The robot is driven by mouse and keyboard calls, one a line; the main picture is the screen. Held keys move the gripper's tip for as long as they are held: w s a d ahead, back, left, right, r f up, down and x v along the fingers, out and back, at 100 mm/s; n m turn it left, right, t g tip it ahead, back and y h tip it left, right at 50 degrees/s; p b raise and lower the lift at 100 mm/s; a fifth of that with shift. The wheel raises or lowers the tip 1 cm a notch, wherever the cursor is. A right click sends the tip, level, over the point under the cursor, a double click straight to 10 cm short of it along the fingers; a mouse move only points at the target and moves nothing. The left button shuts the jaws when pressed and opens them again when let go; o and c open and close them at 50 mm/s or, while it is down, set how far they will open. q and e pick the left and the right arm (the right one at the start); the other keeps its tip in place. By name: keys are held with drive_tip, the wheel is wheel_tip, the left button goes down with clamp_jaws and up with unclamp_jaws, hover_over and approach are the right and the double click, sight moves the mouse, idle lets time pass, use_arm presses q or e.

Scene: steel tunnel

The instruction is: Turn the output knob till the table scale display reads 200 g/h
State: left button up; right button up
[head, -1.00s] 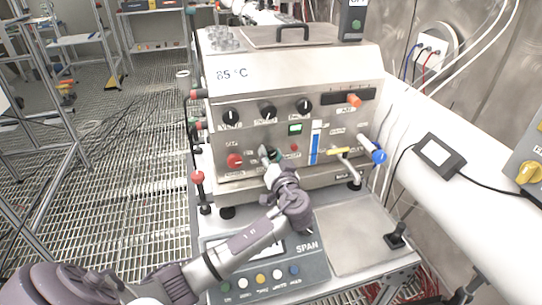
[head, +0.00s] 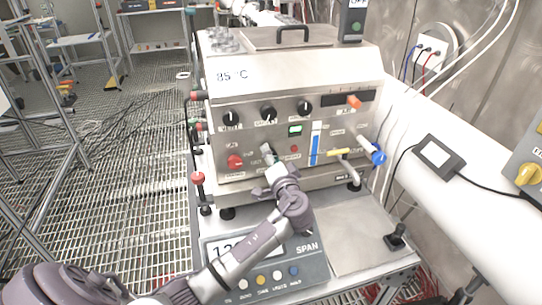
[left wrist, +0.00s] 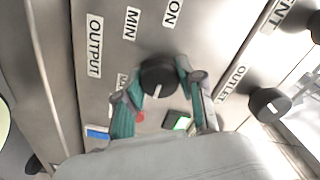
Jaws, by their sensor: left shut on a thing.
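The black output knob (left wrist: 158,77) sits near the OUTPUT and MIN labels in the left wrist view, its white mark showing. My left gripper (left wrist: 152,88) is shut on it, with a teal fingertip on each side. In the head view the left gripper (head: 268,154) is at the lower front panel of the steel machine (head: 225,90) and hides the knob. The table scale (head: 318,268) stands in front of the machine. Its display (head: 225,248) starts with "12"; my left arm covers the rest of the reading. My right gripper is not in view.
Several other controls surround the held knob: a red knob (head: 235,161), a row of black knobs (head: 267,113), a small green display (head: 295,129) and a blue-handled valve (head: 378,157). A steel plate (head: 350,240) right of the scale is bare.

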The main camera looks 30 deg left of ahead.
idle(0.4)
use_arm(q)
drive_tip(key=o, duration=1.2)
drive_tip(key=shift+c, duration=0.2)
drive_tip(key=v, duration=1.2)
drive_tip(key=shift+s+f, duration=0.1)
